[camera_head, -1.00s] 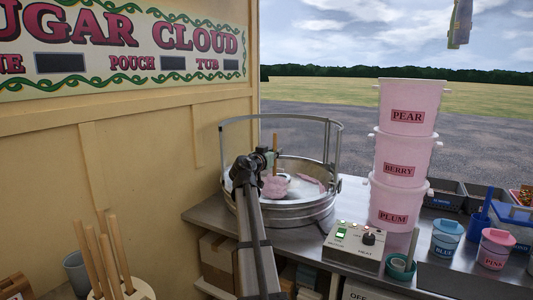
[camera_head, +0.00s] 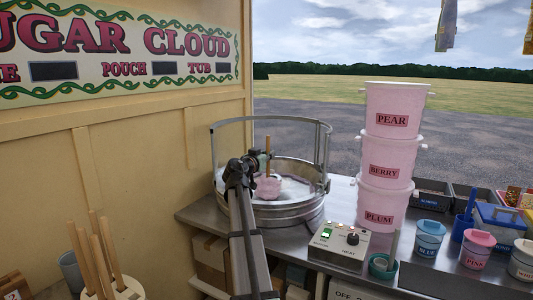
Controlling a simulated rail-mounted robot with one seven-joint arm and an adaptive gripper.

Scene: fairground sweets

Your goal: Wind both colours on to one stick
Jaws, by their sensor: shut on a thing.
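My gripper (camera_head: 257,158) is shut on a wooden stick (camera_head: 268,143), held upright over the round metal sugar pan (camera_head: 292,214). A pink clump of floss (camera_head: 269,186) is wound round the lower end of the stick, inside the pan. Pale floss lies in the pan around the middle. A blue-lidded tub marked BLUE (camera_head: 430,239) and a pink-lidded tub marked PINK (camera_head: 477,250) stand at the right of the counter. My arm hides part of the pan's left front.
A control box (camera_head: 338,248) with a lit green switch and a knob stands in front of the pan. Stacked pink tubs (camera_head: 391,150) stand close to its right. A clear guard (camera_head: 213,150) rises behind the pan. Spare sticks (camera_head: 96,255) stand at lower left.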

